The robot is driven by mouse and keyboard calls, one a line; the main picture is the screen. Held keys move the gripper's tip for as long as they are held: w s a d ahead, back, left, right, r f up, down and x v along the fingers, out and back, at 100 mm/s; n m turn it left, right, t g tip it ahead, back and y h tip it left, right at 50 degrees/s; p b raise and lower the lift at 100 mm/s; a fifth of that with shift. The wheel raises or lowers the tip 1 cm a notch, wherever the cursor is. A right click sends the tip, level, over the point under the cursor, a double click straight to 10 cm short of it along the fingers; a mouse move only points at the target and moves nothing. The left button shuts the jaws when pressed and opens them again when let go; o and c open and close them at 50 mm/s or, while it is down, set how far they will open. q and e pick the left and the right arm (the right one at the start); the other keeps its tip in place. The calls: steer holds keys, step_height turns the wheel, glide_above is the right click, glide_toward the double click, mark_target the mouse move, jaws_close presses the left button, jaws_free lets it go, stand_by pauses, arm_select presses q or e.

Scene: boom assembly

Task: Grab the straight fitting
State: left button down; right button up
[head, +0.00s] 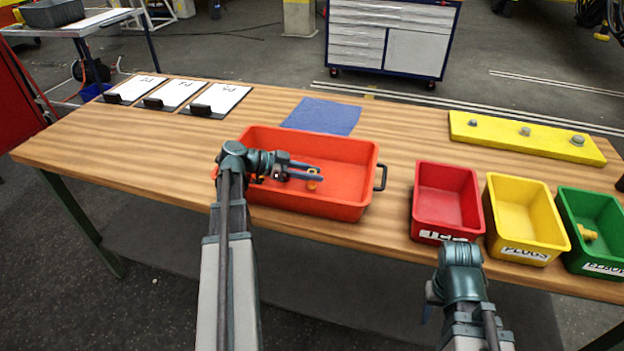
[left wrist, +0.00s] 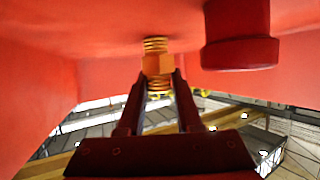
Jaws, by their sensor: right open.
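The straight fitting (head: 313,185) is a small brass piece in the orange tray (head: 375,165). In the left wrist view the fitting (left wrist: 158,64) shows a hex middle with threads at both ends. My left gripper (head: 318,176) reaches into the tray from the left. Its fingers lie close against both sides of the hex, and in the left wrist view the gripper (left wrist: 160,75) looks shut on it. One finger hides the middle of the fitting in the head view. My right gripper (head: 427,312) is open, low in front of the red bin and mostly hidden by its own wrist.
Red (head: 447,170), yellow (head: 498,179) and green (head: 572,193) bins stand right of the tray. A yellow plate (head: 480,127) with bolts lies behind them. A dark red round part (left wrist: 240,35) shows in the left wrist view. A blue cloth (head: 322,115) lies behind the tray.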

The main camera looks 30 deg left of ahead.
mark_target(312, 171)
arm_select(q)
steer(key=shift+r, duration=0.1)
stand_by(0.4)
step_height(312, 171, up, 10)
steer(key=p, duration=1)
